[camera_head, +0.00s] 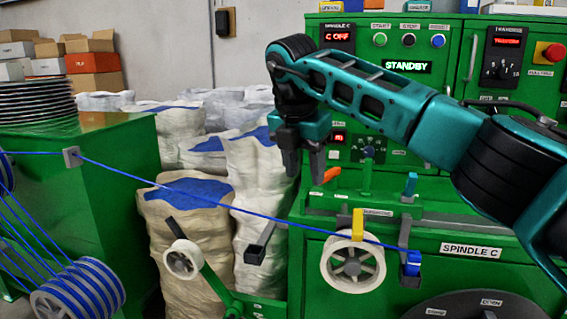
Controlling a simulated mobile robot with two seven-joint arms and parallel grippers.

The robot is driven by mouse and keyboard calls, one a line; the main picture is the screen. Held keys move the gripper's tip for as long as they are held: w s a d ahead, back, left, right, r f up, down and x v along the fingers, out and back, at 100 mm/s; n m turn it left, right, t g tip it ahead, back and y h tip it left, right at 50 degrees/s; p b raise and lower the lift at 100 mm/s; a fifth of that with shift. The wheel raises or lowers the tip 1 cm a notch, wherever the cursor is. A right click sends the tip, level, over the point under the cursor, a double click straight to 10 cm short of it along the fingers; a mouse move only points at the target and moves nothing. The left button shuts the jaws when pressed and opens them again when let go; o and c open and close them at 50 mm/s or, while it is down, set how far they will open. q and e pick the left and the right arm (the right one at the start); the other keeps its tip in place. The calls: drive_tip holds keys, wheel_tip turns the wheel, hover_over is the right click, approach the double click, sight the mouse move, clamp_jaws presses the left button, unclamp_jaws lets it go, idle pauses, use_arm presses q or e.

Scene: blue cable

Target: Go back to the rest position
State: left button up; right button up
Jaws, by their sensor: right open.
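My right arm comes in from the right across the green machine (440,222). Its gripper (304,162) hangs fingers down in front of the machine's left edge, open, with nothing seen between the fingers. The blue cable (230,205) runs from a grey guide on the left cabinet, down to the right, to a blue piece (412,263) on a grey bracket. My left gripper is out of view.
Sacks (180,215) with blue contents stand between the left green cabinet (105,190) and the machine. A blue-wound reel (80,292) is at the lower left. A small white wheel (182,260) sits on a green arm. The machine's display reads STANDBY (407,66).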

drive_tip(key=s+a+f+n+g+y, duration=0.1)
drive_tip(key=a+f+n+g+y, duration=0.1)
drive_tip(key=a+f+y, duration=0.35)
drive_tip(key=s+a+f+n+g+y, duration=0.1)
drive_tip(key=s+a+f+g+y, duration=0.1)
drive_tip(key=s+a+f+y, duration=0.35)
drive_tip(key=s+a+f+g+y, duration=0.2)
drive_tip(key=s+a+f+y, duration=0.1)
drive_tip(key=s+a+y, duration=0.5)
drive_tip(key=w+d+f+m+t+h, duration=0.25)
drive_tip(key=d+f+m+t, duration=0.35)
drive_tip(key=d+m+t, duration=0.4)
drive_tip(key=w+d+f+m+t+h, duration=0.1)
drive_tip(key=d+f+m+t+h, duration=0.45)
drive_tip(key=m+t, duration=0.6)
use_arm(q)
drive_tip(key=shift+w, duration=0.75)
use_arm(e)
drive_tip(key=s+d+f+m+g+h, duration=0.7)
drive_tip(key=s+d+f+m, duration=0.1)
drive_tip(key=s+d+f, duration=0.8)
drive_tip(key=shift+d+f+g, duration=0.35)
drive_tip(key=shift+d+f, duration=0.45)
drive_tip(key=shift+f, duration=0.1)
